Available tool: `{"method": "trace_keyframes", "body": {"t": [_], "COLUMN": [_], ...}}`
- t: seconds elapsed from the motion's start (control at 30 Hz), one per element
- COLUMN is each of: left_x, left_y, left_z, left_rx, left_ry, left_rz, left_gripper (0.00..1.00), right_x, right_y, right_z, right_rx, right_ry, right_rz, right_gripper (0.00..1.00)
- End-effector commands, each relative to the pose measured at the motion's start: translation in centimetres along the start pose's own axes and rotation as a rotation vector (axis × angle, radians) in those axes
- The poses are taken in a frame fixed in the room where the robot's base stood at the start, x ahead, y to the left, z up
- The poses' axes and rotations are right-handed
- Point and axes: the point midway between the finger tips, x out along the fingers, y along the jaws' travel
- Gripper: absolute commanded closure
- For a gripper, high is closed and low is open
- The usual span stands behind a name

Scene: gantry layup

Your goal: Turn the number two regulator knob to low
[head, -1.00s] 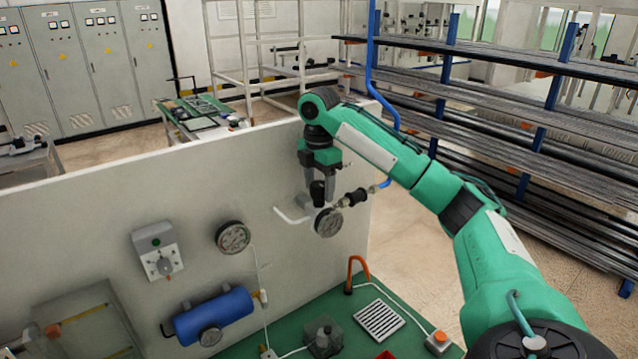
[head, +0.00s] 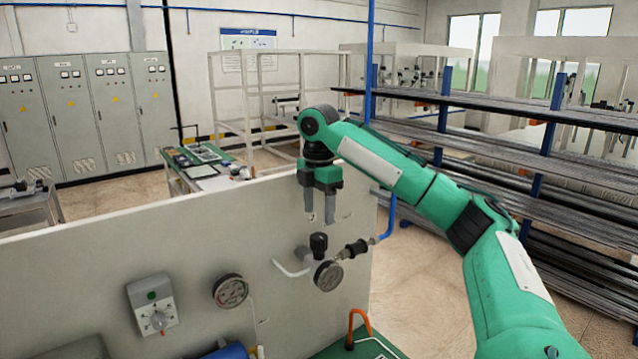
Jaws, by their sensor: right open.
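The regulator on the right part of the grey panel has a black knob (head: 318,241) on top and a round gauge (head: 328,275) at its front. A small label is on the panel above it, partly behind the gripper and too small to read surely. My right gripper (head: 320,217) points down just above the knob. Its two fingers are apart with nothing between them, and the tips are clear of the knob. The knob's setting cannot be read from here. My left gripper is not in view.
Further left on the panel (head: 120,240) are another gauge (head: 230,291) and a grey dial box (head: 152,304). An orange hook-shaped pipe (head: 360,322) stands below. A pipe rack fills the right background.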

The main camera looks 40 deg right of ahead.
Motion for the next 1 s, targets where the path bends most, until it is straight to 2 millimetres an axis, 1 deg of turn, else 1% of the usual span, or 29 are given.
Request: {"method": "trace_keyframes", "body": {"t": [0.1,0.53,0.73,1.0], "left_x": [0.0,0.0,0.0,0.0], "left_y": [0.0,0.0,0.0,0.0], "left_z": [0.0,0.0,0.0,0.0], "left_rx": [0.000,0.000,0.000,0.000], "left_ry": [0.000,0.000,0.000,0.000], "left_rz": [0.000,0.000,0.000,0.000], "left_gripper": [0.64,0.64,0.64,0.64], "right_x": [-1.3,-5.0,-5.8,-6.0], "right_y": [0.0,0.0,0.0,0.0], "right_z": [0.0,0.0,0.0,0.0], "right_rx": [0.001,-0.001,0.000,0.000], "right_ry": [0.000,0.001,0.000,0.001], "right_rz": [0.003,0.002,0.001,0.000], "right_gripper": [0.41,0.41,0.41,0.41]}}
